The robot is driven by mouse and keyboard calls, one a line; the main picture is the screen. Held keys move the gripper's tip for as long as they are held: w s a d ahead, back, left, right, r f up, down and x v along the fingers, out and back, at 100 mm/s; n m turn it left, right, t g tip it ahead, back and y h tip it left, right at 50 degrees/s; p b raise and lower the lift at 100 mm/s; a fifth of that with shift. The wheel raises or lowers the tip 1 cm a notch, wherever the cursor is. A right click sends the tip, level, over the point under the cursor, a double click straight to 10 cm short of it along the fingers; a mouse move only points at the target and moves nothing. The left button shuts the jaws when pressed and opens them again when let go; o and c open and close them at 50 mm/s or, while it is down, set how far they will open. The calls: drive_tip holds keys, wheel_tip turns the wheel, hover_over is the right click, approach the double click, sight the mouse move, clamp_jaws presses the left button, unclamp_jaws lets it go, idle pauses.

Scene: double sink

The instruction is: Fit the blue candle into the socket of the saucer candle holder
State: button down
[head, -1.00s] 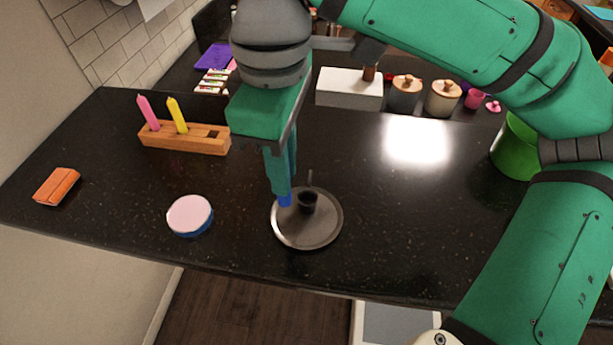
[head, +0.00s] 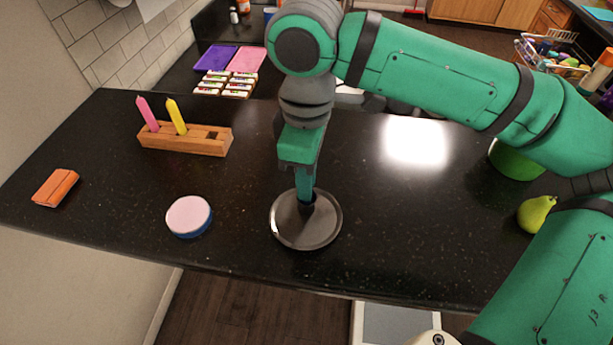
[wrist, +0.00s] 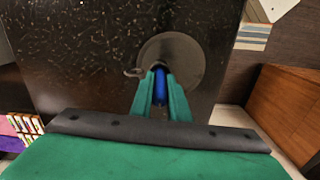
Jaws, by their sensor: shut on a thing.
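The saucer candle holder (head: 325,232) is a dark round dish with a cup-like socket (head: 306,207) in its middle, on the black counter. My gripper (head: 306,192) points down over the socket, with its fingertips close to the socket rim. In the wrist view my gripper (wrist: 160,92) is shut on the blue candle (wrist: 160,86), which lies between the two green fingers. The candle's far end is over the middle of the saucer (wrist: 190,52). The fingers hide the candle in the head view, so I cannot tell whether its end is inside the socket.
A wooden block (head: 200,143) holds a pink candle (head: 147,113) and a yellow candle (head: 176,116). A pink-topped round tin (head: 189,215) stands left of the saucer. An orange packet (head: 55,187) lies far left. A pear (head: 537,213) and green bowl (head: 514,162) are right. The counter's front edge is near the saucer.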

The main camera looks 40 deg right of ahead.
drive_tip(key=shift+f, duration=0.1)
drive_tip(key=c, duration=1.7)
unclamp_jaws()
wheel_tip(320, 180, up, 12)
drive_tip(key=shift+w+f, duration=0.1)
drive_tip(key=shift+f, duration=0.1)
drive_tip(key=shift+s+r, duration=0.2)
drive_tip(key=shift+r, duration=0.15)
